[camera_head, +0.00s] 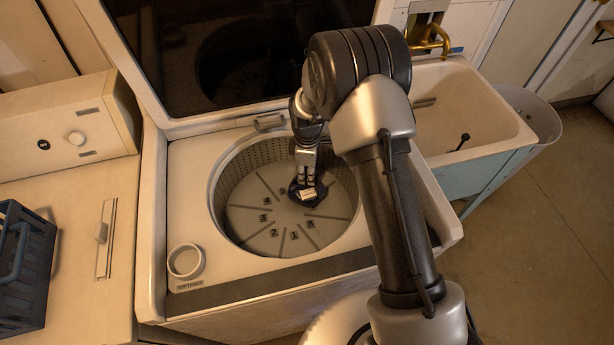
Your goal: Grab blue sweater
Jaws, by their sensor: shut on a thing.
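My gripper (306,188) reaches down into the open drum of a top-loading washer (187,215). It is shut on a small dark blue piece of cloth, the blue sweater (319,197), low over the drum floor. The sweater shows only as a dark patch around the fingertips. The fingers hide part of it, and I cannot tell whether it still touches the floor.
The drum floor (262,222) has numbered sections. The raised lid (190,127) stands behind. A utility sink (462,120) is at right; a dark blue basket (30,275) sits at left.

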